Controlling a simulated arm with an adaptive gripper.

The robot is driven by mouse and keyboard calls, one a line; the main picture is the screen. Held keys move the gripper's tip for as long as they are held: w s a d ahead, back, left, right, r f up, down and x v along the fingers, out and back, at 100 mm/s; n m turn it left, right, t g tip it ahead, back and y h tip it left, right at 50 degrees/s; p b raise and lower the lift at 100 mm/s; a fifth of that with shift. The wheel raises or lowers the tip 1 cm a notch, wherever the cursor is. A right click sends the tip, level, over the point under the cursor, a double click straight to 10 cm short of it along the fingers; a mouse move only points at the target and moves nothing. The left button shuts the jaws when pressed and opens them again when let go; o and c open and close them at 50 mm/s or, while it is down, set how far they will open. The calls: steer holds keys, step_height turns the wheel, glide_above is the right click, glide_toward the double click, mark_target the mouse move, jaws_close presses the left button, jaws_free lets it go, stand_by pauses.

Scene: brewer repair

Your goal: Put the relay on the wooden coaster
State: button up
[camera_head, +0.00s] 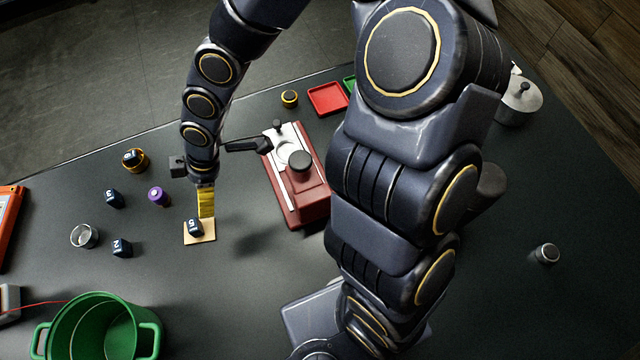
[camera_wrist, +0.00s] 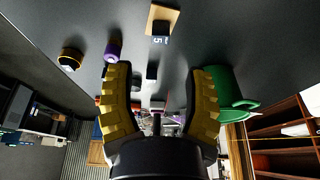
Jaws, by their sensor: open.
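The wooden coaster (camera_head: 208,238) lies on the dark table left of centre. A small dark cube marked 5 (camera_head: 195,228), which looks like the relay, rests on it. Similar dark cubes marked 3 (camera_head: 114,198) and 2 (camera_head: 122,248) lie to the left, so I cannot tell the relay by shape alone. My gripper (camera_head: 206,208) points down just behind the cube, its yellow fingers close to the coaster. In the wrist view my gripper (camera_wrist: 161,75) is open with nothing held between its fingers. The coaster (camera_wrist: 152,18) and cube (camera_wrist: 160,30) show beyond the fingertips there.
A purple cylinder (camera_head: 158,196), a yellow-ringed piece (camera_head: 134,160) and a metal ring (camera_head: 84,236) lie left of the coaster. A green pot (camera_head: 100,330) stands at front left. The red brewer (camera_head: 312,200) is to the right. Table between coaster and brewer is clear.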

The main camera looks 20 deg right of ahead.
steer(key=s+d+r+m+h, duration=0.45)
steer(key=d+r+m, duration=0.45)
steer(key=d, duration=0.5)
steer(key=s+d+r+m+g, duration=0.1)
steer(key=s+r+m, duration=0.2)
steer(key=s, duration=0.3)
steer(key=s+d+r+m+g, duration=0.1)
steer(key=s+d+r+m, duration=0.1)
steer(key=s+r+m, duration=0.2)
steer(key=shift+s+d+r+m, duration=0.25)
steer(key=shift+s+m, duration=0.35)
steer(key=shift+s, duration=0.4)
